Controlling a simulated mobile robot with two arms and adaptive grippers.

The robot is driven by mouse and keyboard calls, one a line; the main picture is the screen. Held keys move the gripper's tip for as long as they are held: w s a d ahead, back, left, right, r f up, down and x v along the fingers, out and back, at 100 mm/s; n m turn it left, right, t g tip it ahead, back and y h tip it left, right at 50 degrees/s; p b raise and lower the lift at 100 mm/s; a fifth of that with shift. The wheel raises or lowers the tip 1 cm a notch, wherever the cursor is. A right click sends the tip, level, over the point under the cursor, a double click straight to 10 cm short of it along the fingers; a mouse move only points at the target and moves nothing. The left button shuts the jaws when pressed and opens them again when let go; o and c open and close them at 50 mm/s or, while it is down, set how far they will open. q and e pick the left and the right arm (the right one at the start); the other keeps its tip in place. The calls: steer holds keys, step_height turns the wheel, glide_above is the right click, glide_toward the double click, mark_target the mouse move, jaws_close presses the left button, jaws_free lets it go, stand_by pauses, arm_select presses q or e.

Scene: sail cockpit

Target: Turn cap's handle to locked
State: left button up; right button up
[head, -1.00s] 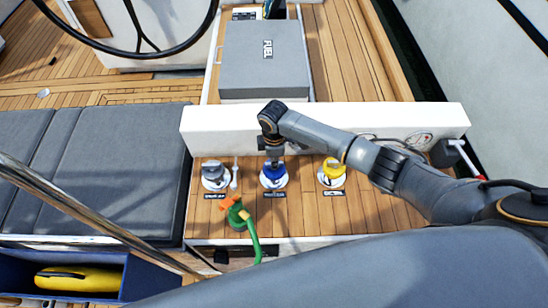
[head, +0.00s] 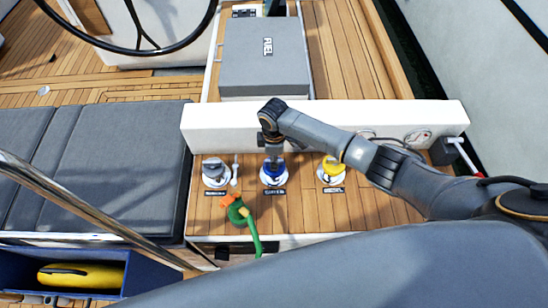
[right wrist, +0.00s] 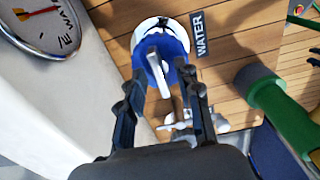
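The blue cap (head: 274,172) with a raised handle sits in a white ring on the wooden deck, between a grey cap and a yellow cap. In the right wrist view the blue cap (right wrist: 175,46) is beside a WATER label (right wrist: 201,36), and its pale handle (right wrist: 153,62) stands up. My right gripper (head: 273,159) points down over the blue cap. In the right wrist view its two fingers (right wrist: 163,78) are spread, with the handle between their tips; contact is not clear. My left gripper is out of view.
The grey cap (head: 214,171) and yellow cap (head: 331,170) flank the blue one. A green hose (head: 254,237) with an orange-topped nozzle lies in front. A white ledge (head: 215,125) runs close behind the caps. A round gauge (right wrist: 42,22) shows beside the gripper.

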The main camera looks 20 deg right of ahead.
steer(key=shift+r, duration=0.25)
step_height(320, 180, up, 12)
steer(key=shift+f, duration=0.25)
stand_by(0.6)
